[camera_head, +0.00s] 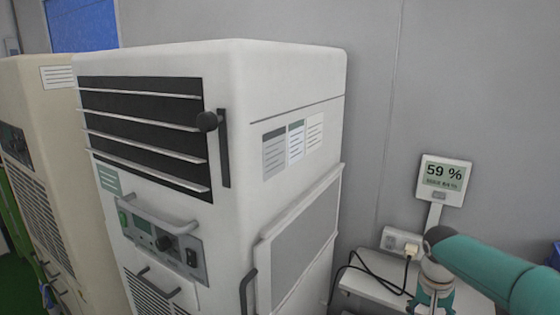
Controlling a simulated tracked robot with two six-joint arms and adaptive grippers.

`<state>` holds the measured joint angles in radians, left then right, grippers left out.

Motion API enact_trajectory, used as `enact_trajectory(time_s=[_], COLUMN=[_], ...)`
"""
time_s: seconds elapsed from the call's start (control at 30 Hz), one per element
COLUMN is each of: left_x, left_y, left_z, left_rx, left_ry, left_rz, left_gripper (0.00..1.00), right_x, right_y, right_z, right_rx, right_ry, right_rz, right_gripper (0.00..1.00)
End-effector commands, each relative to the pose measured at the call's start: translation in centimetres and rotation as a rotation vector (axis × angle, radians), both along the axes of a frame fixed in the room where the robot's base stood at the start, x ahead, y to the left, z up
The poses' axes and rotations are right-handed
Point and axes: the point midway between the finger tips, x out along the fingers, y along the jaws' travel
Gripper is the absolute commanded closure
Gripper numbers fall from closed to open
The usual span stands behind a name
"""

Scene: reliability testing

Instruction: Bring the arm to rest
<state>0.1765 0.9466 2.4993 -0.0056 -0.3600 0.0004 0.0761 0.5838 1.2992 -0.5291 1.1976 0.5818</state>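A teal arm, which looks like my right arm, comes in from the right edge in the head view, with a dark joint and a silver part bending down at its left end. The lower end of this arm is cut off by the bottom edge, and no gripper fingers show. My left arm and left gripper are out of view. The arm stands to the right of a large white cabinet (265,85), apart from it in the picture.
The cabinet has dark slats, a black lever, a control panel (163,240) and side panels. A beige cabinet (48,130) stands left of it. A display reading 59 % (444,180), a socket (400,241) with a cable, and a small white table (365,284) are at right.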

Motion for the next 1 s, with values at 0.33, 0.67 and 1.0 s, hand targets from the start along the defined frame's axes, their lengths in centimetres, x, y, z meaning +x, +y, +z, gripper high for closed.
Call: enact_trajectory(time_s=[0.33, 0.67, 1.0], left_x=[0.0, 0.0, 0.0], left_y=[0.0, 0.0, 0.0], left_z=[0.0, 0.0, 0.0], left_rx=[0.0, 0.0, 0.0], left_ry=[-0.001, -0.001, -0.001], left_rz=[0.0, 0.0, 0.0], left_gripper=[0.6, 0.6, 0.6], right_x=[-9.2, -26.8, -26.6], right_y=[9.0, 20.4, 21.3], right_z=[-18.3, -28.9, -29.4], right_rx=[0.232, 0.532, 0.476], right_ry=[0.257, 0.297, 0.007], right_rz=[0.156, 0.236, 0.291], right_gripper=[0.34, 0.34, 0.34])
